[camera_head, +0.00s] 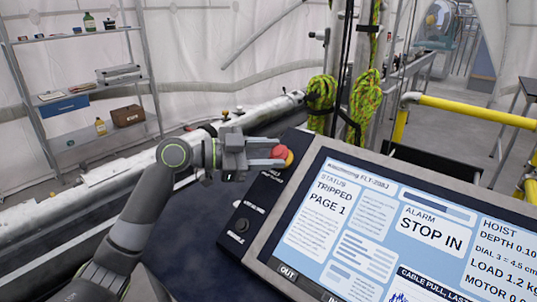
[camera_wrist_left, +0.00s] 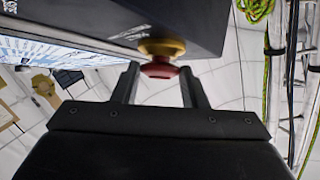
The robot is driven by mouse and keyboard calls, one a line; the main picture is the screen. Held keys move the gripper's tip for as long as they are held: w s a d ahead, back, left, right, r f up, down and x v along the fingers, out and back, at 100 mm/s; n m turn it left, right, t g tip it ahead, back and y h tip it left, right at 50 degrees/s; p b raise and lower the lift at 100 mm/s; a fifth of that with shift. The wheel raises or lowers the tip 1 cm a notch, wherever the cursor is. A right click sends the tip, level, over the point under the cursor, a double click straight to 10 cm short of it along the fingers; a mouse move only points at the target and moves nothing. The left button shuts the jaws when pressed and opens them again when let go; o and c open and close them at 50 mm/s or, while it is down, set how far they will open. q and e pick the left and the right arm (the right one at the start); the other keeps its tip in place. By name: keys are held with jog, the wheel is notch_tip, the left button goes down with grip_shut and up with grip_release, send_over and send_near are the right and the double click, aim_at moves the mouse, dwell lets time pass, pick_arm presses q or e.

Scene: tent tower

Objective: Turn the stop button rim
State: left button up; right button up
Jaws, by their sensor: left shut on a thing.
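The stop button (camera_head: 281,153) is red with a yellow collar and sits at the upper left corner of the dark control panel. My left gripper (camera_head: 268,155) reaches it from the left and is shut on the red rim. In the left wrist view, the red cap (camera_wrist_left: 160,70) lies between the two fingers of the left gripper (camera_wrist_left: 159,85), with the yellow collar (camera_wrist_left: 161,47) behind it against the panel. The panel screen (camera_head: 385,225) reads "TRIPPED PAGE 1" and "STOP IN". My right gripper is in neither view.
A black knob (camera_head: 242,225) sits on the panel below the button. Green-yellow ropes (camera_head: 363,95) hang behind the panel. Yellow railing (camera_head: 470,110) stands at the right. A metal shelf (camera_head: 85,90) with bottles and boxes stands against the white tent wall.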

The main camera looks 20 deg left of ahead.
pick_arm(q)
jog(key=shift+f, duration=0.1)
jog(key=o, duration=1)
jog(key=b+v, duration=0.5)
jog(key=v, duration=1.2)
jog(key=shift+s+a+b, duration=0.1)
jog(key=shift+a+b, duration=0.1)
jog(key=shift+b, duration=0.1)
